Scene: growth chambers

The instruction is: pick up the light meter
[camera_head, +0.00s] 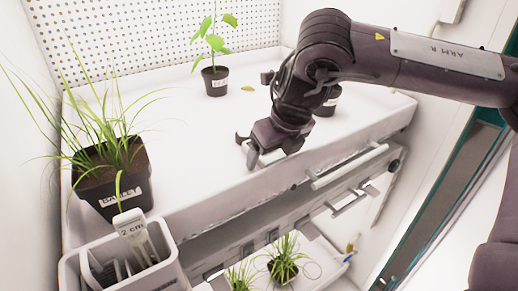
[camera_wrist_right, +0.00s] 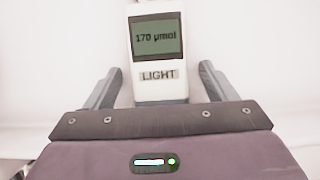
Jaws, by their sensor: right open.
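In the head view my right gripper (camera_head: 258,154) is open, low over the front part of the white tray. The meter is mostly hidden or hard to tell from the tray there. My left gripper is not in view.
The white tray (camera_head: 185,140) holds a barley pot (camera_head: 112,185) at left, a leafy seedling pot (camera_head: 215,82) at the back, and another dark pot (camera_head: 328,103) partly behind my right arm. A white caddy (camera_head: 160,278) with a "2 cm" tag stands at front left. More plants grow below.

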